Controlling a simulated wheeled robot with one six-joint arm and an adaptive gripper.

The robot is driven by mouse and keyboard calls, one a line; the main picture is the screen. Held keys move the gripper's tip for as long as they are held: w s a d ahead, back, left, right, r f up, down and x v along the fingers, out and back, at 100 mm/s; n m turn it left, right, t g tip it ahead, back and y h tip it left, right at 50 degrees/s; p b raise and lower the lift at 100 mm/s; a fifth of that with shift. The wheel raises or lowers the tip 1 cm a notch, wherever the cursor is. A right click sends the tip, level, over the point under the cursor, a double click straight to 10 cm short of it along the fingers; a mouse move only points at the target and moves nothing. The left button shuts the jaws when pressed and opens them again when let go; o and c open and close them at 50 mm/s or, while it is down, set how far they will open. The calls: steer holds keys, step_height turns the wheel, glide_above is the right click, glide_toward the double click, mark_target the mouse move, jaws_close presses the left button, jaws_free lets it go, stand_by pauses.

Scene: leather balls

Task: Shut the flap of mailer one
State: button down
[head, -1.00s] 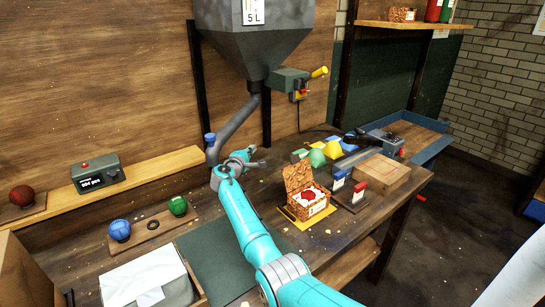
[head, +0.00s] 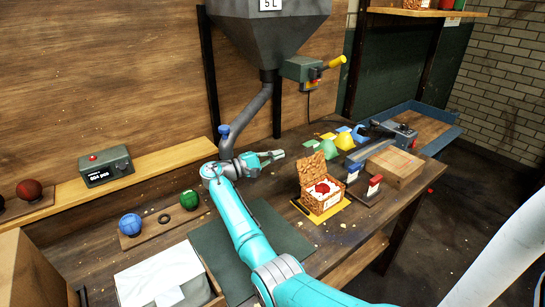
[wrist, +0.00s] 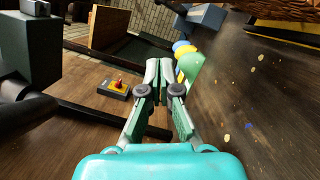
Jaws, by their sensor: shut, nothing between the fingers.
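The mailer (head: 319,205) is a brown patterned box on a yellow mat right of the table's middle. Its flap (head: 312,168) stands up at the back, so the box is open. Something white with a red patch shows inside. My gripper (head: 281,154) is left of and behind the mailer, apart from the flap. Its fingers are together and empty; they also show in the wrist view (wrist: 159,75). A brown patterned piece (wrist: 292,8), probably the mailer, shows at the wrist view's top right corner, cut off by the edge.
A hopper with a pipe (head: 258,115) hangs behind my arm. Green, yellow and blue pieces (head: 335,143) stand behind the mailer. Small stamps (head: 372,186) and a cardboard box (head: 394,167) are to its right.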

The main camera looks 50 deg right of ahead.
mark_target(312, 163)
steer(key=s+d+r, duration=0.2)
steer(key=s+d, duration=0.2)
steer(key=s, duration=0.2)
steer(key=shift+s+d, duration=0.15)
steer(key=shift+d, duration=0.15)
